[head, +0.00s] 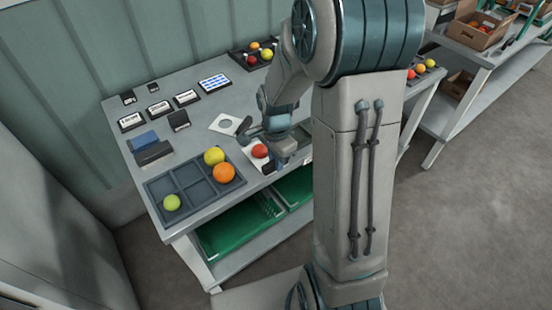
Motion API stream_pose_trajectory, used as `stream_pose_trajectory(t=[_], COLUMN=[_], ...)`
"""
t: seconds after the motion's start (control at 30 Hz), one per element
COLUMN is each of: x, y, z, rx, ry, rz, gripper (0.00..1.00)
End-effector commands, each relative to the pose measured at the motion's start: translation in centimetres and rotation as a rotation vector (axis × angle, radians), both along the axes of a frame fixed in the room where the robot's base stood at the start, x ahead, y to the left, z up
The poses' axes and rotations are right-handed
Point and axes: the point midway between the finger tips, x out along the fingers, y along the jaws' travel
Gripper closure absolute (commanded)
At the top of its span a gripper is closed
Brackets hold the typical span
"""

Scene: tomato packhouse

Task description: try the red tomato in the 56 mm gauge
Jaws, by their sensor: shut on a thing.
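The red tomato (259,151) is at the front edge of the bench, right of the tray. My gripper (269,156) is shut on it, reaching down from above. A white plate (248,146) lies under or just behind the tomato; the tomato and gripper hide most of it. I cannot tell whether the tomato touches it or sits in a hole. A second white plate (229,116) with a round hole lies farther back. Their size markings are too small to read, so I cannot tell which is the 56 mm gauge.
A grey divided tray (182,184) holds yellow, orange and green tomatoes at the front left. Small labelled blocks (131,122), a blue box (143,140) and a blue-and-white panel (213,82) stand behind. Green crates (235,233) are below. A dark tray with tomatoes is at the back.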

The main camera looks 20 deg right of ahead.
Motion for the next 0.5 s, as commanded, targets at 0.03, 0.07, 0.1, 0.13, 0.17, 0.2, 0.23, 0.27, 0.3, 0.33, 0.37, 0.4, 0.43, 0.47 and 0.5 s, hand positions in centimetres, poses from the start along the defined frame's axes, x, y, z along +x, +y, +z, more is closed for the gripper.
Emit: stream_pose_trajectory(t=[0.03, 0.07, 0.1, 0.13, 0.17, 0.2, 0.23, 0.27, 0.3, 0.33, 0.37, 0.4, 0.43, 0.47, 0.5], x=[0.0, 0.0, 0.0, 0.0, 0.0, 0.0, 0.0, 0.0, 0.0, 0.0, 0.0, 0.0, 0.0, 0.0, 0.0], y=[0.0, 0.01, 0.0, 0.0, 0.0, 0.0, 0.0, 0.0, 0.0, 0.0, 0.0, 0.0, 0.0, 0.0, 0.0], z=[-0.19, -0.24, -0.31, -0.37, -0.42, -0.49, -0.55, -0.6, -0.66, -0.69, -0.71, -0.73, -0.73, -0.72, -0.71], rx=[0.0, 0.0, 0.0, 0.0, 0.0, 0.0, 0.0, 0.0, 0.0, 0.0, 0.0, 0.0, 0.0, 0.0, 0.0], ry=[0.0, 0.0, 0.0, 0.0, 0.0, 0.0, 0.0, 0.0, 0.0, 0.0, 0.0, 0.0, 0.0, 0.0, 0.0], rz=[0.0, 0.0, 0.0, 0.0, 0.0, 0.0, 0.0, 0.0, 0.0, 0.0, 0.0, 0.0, 0.0, 0.0, 0.0], gripper=[1.0, 1.0, 1.0, 1.0, 1.0, 1.0, 1.0, 1.0, 1.0, 1.0, 1.0, 1.0, 1.0, 1.0, 1.0])
